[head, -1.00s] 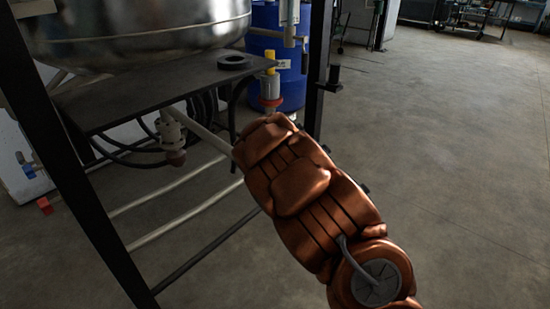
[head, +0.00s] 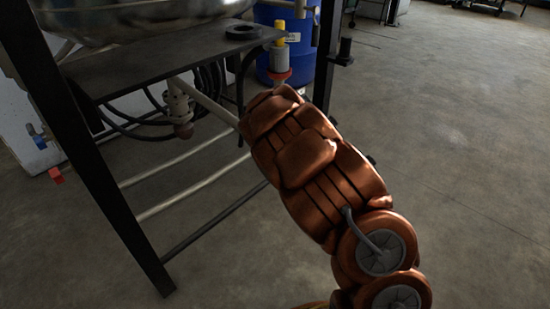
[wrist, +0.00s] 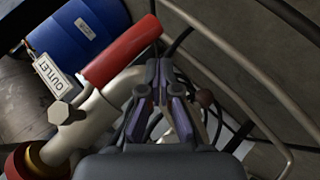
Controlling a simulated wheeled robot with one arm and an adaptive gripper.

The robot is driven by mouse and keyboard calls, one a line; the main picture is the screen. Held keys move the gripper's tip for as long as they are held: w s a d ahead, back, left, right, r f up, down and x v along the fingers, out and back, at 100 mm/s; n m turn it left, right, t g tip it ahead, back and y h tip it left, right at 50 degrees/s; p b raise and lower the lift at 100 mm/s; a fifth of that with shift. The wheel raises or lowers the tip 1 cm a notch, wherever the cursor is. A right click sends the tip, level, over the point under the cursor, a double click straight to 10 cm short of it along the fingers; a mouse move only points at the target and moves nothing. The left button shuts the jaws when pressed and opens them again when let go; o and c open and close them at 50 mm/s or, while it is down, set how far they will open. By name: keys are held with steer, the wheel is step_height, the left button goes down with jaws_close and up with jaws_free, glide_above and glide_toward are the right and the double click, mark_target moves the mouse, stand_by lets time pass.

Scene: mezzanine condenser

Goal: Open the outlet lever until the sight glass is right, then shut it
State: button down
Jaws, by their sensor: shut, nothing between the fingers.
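The outlet lever (wrist: 122,50) is a red bar handle in the wrist view. It slants up to the right from a pale metal valve body (wrist: 90,125) with a hex nut. A white tag reading OUTLET (wrist: 55,76) hangs to its left. My gripper (wrist: 164,66) is shut and empty. Its fingers appear just right of and below the lever's far end; I cannot tell whether they touch it. In the head view my copper arm hides the gripper and the lever. I cannot make out the sight glass in either view.
A dark stand (head: 135,80) carries a shiny metal vessel (head: 130,15). A pale fitting (head: 178,105) and black hoses hang below its shelf. A black post (head: 326,55) stands close to my arm. A blue barrel (head: 268,68) is behind. The floor on the right is clear.

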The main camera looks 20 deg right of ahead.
steer(key=s+a+b, duration=0.3)
steer(key=s+a, duration=0.3)
steer(key=s, duration=0.3)
steer(key=s+a+b, duration=0.4)
steer(key=s+a, duration=0.2)
steer(key=s, duration=0.3)
steer(key=shift+a, duration=0.3)
stand_by(0.5)
steer(key=shift+s+r, duration=0.1)
stand_by(4.6)
